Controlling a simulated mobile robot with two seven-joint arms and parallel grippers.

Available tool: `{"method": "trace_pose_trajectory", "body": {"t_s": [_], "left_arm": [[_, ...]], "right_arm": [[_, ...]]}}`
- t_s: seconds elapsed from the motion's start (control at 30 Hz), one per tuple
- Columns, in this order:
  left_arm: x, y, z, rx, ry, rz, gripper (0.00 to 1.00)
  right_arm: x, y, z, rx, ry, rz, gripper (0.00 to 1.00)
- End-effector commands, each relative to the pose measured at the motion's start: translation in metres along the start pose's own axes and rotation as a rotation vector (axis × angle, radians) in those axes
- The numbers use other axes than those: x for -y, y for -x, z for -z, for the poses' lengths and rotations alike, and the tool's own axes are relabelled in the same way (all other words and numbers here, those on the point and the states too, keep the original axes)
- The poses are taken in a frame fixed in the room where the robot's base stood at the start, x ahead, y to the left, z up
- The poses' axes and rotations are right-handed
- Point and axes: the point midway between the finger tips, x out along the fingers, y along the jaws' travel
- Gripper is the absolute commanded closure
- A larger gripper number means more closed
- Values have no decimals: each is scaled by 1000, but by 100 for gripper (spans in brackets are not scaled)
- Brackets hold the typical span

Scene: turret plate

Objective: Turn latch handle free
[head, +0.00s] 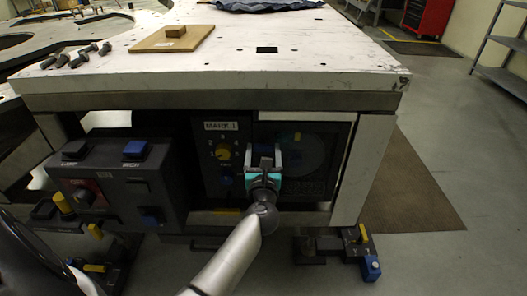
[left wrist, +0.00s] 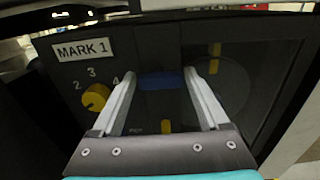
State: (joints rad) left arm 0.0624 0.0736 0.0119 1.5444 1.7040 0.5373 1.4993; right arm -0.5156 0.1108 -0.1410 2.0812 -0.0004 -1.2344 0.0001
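A dark panel with a "MARK 1" label (head: 221,126) is under the front of the white table. A blue bar (left wrist: 160,80), which looks like the latch handle, shows in the left wrist view on the dark panel face. My left gripper (head: 264,153) is in front of the panel, pointing at it. In the left wrist view its fingers (left wrist: 161,76) are spread apart, one at each side of the blue bar. I cannot tell whether they touch it. In the head view the gripper hides most of the bar. My right gripper is not in view.
A yellow dial (left wrist: 95,97) with numbers is left of the left gripper. A dark control box (head: 118,184) stands further left. The white table (head: 330,60) overhangs above, with a wooden board (head: 172,38) and several bolts. A grey and blue fixture (head: 340,245) is low at right.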

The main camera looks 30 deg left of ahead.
Motion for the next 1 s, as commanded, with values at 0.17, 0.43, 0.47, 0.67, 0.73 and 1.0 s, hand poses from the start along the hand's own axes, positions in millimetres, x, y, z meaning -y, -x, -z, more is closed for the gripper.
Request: {"method": "trace_pose_trajectory", "body": {"t_s": [0.17, 0.43, 0.47, 0.67, 0.73, 1.0], "left_arm": [[0, 0, 0, 0, 0, 0, 44], [0, 0, 0, 0, 0, -1, 74], [0, 0, 0, 0, 0, -1, 78], [0, 0, 0, -1, -3, -1, 86], [0, 0, 0, -1, -11, -1, 86], [1, 0, -1, -3, -119, -2, 86]], "right_arm": [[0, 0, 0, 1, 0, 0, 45], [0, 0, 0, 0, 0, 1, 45], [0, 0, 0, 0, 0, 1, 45], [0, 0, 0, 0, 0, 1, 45], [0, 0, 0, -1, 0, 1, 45], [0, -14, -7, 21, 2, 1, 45]]}}
